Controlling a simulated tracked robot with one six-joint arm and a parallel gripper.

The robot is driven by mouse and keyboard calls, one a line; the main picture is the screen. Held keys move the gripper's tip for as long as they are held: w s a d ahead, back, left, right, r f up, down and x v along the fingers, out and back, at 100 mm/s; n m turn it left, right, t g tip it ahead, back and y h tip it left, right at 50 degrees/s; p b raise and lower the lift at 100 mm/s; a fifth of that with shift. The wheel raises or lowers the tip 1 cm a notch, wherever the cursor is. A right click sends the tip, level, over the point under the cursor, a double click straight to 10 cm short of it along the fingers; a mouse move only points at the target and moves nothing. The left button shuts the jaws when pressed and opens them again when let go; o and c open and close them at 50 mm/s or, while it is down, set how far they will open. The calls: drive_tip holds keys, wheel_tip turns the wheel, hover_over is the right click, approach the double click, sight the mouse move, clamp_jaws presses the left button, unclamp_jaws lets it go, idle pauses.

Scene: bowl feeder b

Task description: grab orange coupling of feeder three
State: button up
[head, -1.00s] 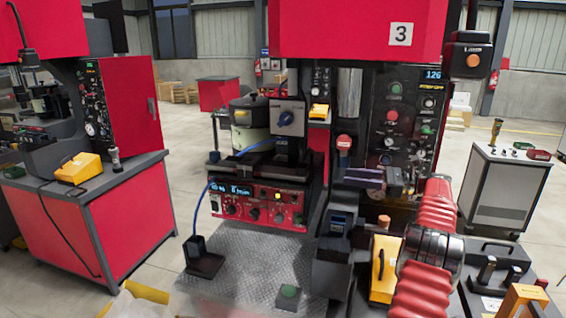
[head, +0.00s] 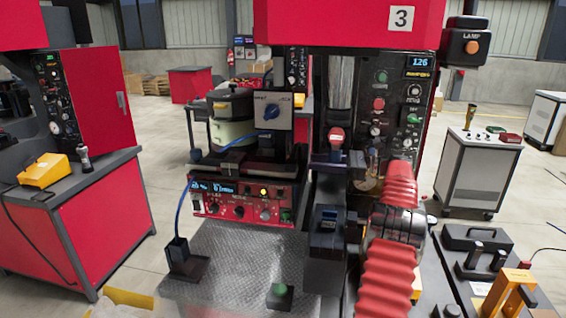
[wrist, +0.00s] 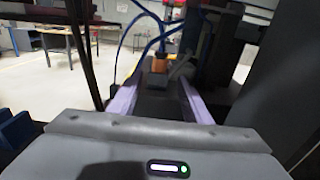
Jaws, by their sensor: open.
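The orange coupling (wrist: 159,64) shows in the wrist view, a small orange block near the top centre with a blue hose close by. My gripper (wrist: 161,79) is open, its two pale purple fingers pointing forward on either side of a dark gap. The coupling appears just beyond the fingertips, roughly between them; I cannot tell whether it touches either finger. In the head view, feeder three (head: 345,30) is the red-topped machine with a "3" sign. My red-sleeved arm reaches to its front, and the coupling cannot be made out there.
A tray with black handles (head: 482,255) lies at right. Open floor shows around the grey cart (head: 478,175).

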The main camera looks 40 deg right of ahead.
drive_tip(key=x, duration=0.6)
drive_tip(key=shift+w+a, duration=0.15)
drive_tip(key=shift+x, duration=2.5)
drive_tip(key=shift+r, duration=0.1)
drive_tip(key=shift+c, duration=0.2)
clamp_jaws()
